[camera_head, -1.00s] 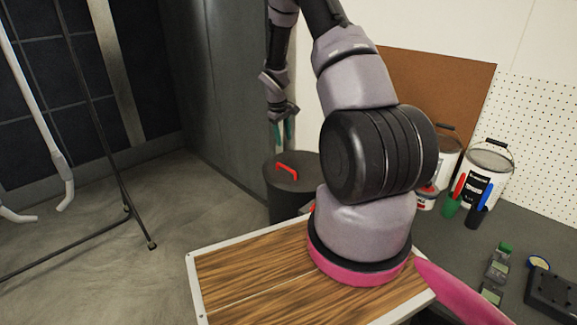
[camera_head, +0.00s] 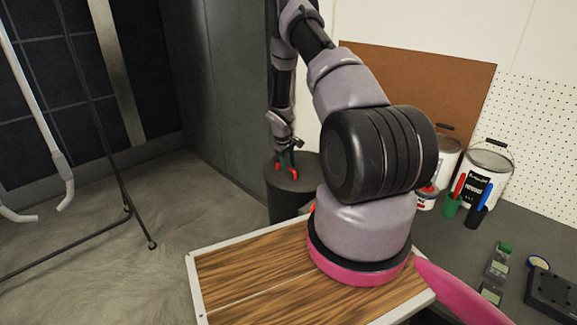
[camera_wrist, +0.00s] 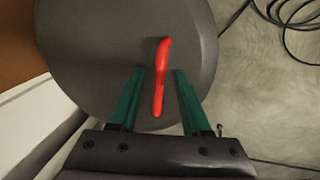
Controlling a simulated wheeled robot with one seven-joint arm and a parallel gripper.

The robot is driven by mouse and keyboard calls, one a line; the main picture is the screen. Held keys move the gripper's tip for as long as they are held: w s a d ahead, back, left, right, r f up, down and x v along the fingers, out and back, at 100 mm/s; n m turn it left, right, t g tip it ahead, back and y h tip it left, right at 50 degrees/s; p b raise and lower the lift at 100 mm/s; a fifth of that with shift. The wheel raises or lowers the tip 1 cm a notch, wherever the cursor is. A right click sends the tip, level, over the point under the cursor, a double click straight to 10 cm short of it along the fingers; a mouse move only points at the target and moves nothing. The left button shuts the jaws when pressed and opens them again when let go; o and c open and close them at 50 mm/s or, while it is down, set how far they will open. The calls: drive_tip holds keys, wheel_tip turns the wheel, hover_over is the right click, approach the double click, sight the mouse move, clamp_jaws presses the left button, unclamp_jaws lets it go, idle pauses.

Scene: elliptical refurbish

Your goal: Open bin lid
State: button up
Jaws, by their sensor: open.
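The bin (camera_head: 283,205) is a dark grey round can on the floor behind the wooden-topped bench. Its flat lid (camera_wrist: 90,55) lies closed on top. A red handle (camera_wrist: 161,78) stands on the lid. My gripper (camera_head: 287,165) points down at the lid in the head view, with its green fingers at the handle. In the wrist view my gripper (camera_wrist: 159,73) is open, one finger on each side of the handle, with a gap showing on both sides. Exact fingertip height above the lid cannot be told.
The wooden bench top (camera_head: 240,270) with a pale rim is in front of the bin. A dark cabinet wall (camera_head: 215,80) stands behind it. White buckets (camera_head: 487,165) and pens are on the right counter. A black cable (camera_wrist: 285,25) lies on the floor beside the bin.

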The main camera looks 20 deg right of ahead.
clamp_jaws()
idle(1.5)
